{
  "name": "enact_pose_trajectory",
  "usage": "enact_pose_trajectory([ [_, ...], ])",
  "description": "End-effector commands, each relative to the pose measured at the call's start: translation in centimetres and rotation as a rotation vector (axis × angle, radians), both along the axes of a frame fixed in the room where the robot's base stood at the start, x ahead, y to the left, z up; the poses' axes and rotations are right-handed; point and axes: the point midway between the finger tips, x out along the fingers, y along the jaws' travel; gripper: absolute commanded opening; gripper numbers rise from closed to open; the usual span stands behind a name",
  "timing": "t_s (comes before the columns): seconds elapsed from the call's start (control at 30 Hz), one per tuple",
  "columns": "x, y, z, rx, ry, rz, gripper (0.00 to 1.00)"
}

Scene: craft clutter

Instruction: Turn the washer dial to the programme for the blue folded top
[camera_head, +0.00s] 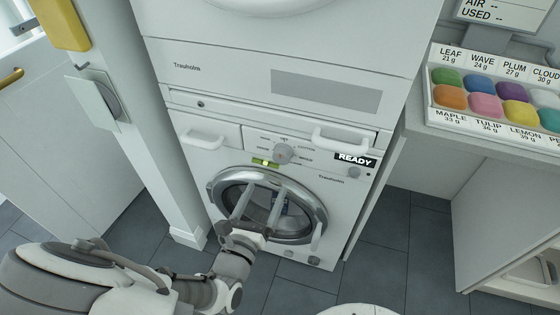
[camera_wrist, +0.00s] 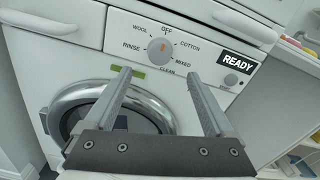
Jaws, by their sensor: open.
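The washer dial (camera_head: 283,153) is a round grey knob on the white washer's panel. In the wrist view my gripper's fingers (camera_wrist: 156,74) point up toward the panel. A small bluish patch (camera_head: 283,199) shows through the door glass; I cannot tell if it is the folded top.
A READY display (camera_head: 355,161) and a small button (camera_wrist: 231,80) sit right of the dial. A white post (camera_head: 150,120) stands left of the washer. A counter with a colour tray (camera_head: 437,118) is at right.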

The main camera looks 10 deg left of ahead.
Motion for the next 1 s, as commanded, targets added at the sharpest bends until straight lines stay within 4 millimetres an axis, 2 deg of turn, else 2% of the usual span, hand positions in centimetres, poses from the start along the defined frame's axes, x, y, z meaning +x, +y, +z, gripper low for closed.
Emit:
enact_pose_trajectory([
  [0.03,1.2,-0.2,-0.2,0.001,-0.001,-0.004,0.89],
  [0.3,7.0,-0.6,-0.2,0.003,-0.001,-0.004,0.89],
  [0.5,10.0,-0.8,-0.2,0.002,0.000,-0.002,0.89],
  [0.7,11.2,-0.9,0.0,0.001,0.001,-0.001,0.89],
  [0.97,11.2,-0.9,0.0,0.002,0.002,-0.001,0.89],
  [1.0,11.2,-0.9,0.0,0.002,0.002,-0.001,0.81],
])
